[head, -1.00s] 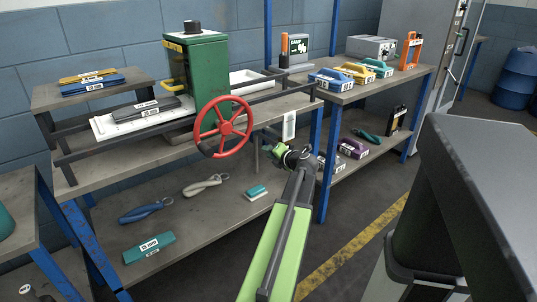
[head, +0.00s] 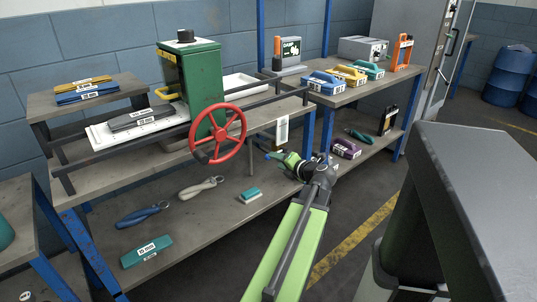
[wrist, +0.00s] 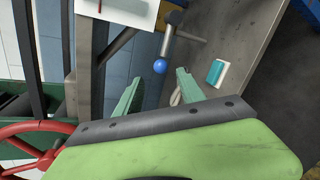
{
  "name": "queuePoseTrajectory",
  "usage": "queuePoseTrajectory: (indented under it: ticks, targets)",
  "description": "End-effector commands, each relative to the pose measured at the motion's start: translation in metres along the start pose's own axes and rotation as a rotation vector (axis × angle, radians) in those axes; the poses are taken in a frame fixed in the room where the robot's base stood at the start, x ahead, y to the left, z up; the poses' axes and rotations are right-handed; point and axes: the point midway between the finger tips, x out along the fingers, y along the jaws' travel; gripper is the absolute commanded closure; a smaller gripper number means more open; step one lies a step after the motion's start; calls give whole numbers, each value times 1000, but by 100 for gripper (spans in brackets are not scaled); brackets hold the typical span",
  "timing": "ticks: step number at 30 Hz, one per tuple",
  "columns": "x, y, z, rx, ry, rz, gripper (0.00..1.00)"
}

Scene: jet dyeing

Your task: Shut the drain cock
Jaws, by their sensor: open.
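The drain cock (wrist: 168,46) shows in the wrist view as a grey metal fitting with a side bar and a round blue knob (wrist: 159,66) at its end. My gripper (wrist: 158,77) is open and empty. Its two green fingers point towards the knob, which appears in the gap just beyond their tips. I cannot tell how far off it is in depth. In the head view my gripper (head: 284,158) is below and right of the red handwheel (head: 218,135), under the bench edge. There the cock is mostly hidden, with only a bit of blue beside the fingers.
The red handwheel's rim is close at the lower left of the wrist view (wrist: 30,140). A green machine (head: 191,85) stands on the bench. A teal-and-white block (head: 250,195) and several tools lie on the lower shelf. A blue leg (head: 326,130) stands near my arm.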

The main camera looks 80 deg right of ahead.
Motion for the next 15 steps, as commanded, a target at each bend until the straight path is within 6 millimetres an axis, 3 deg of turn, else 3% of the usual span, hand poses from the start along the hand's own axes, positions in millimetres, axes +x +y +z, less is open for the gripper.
queuePoseTrajectory:
  ticks: [1, 6, 15]
  targets:
    - [-17, 4, 0, 1, -3, -1, 54]
    - [-50, 3, 0, 1, -1, 0, 54]
    - [-65, 0, -1, -1, 2, 1, 54]
